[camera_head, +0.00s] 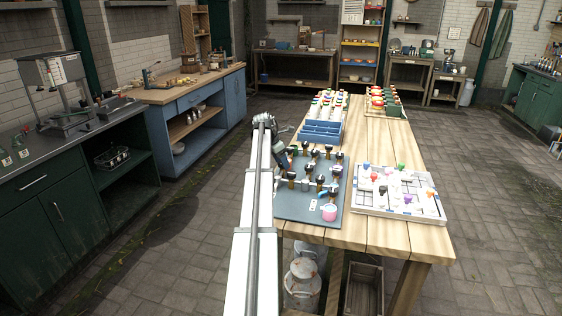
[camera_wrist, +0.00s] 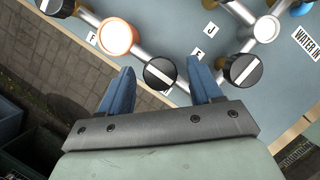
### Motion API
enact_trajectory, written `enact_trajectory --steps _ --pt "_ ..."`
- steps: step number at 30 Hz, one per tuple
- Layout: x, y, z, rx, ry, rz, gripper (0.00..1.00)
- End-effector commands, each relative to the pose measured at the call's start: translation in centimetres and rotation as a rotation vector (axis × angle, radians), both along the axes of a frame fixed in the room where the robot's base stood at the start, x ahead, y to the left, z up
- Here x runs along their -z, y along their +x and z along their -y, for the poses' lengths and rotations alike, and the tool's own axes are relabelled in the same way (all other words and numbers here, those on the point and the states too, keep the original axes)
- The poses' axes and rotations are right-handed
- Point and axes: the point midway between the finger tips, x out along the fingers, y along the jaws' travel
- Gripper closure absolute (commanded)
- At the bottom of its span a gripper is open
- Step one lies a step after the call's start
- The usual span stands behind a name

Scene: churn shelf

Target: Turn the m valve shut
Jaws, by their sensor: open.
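A grey-blue valve board (camera_head: 284,207) lies at the table's left side, with several black-topped valves (camera_head: 320,180) on it. In the wrist view, a black round knob (camera_wrist: 160,74) with a white bar sits between and just beyond my gripper's blue fingertips (camera_wrist: 160,66). The fingers are apart with nothing held; contact with the knob cannot be told. A second black knob (camera_wrist: 243,70) is right of the right finger. Labels F (camera_wrist: 92,38), E (camera_wrist: 197,57) and J (camera_wrist: 211,30) are readable. I cannot make out an M label, so which knob is the m valve is unclear.
An orange-rimmed white disc (camera_wrist: 117,37) and pale pipes stand close to the left finger. A white tray (camera_head: 400,207) with coloured pieces is right of the board. Blue racks (camera_head: 320,133) stand behind it. Open floor lies left of the table.

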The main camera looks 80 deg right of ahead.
Motion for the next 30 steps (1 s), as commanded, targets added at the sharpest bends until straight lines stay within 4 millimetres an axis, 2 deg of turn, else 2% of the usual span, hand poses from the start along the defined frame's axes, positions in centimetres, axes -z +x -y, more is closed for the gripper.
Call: enact_trajectory --steps 2,18,30 --pt "-0.02 0.00 0.00 0.000 0.000 0.000 0.38" --pt "-0.04 0.00 0.00 0.000 0.000 0.000 0.89" --pt "-0.05 0.11 0.11 0.076 0.001 0.000 0.91"
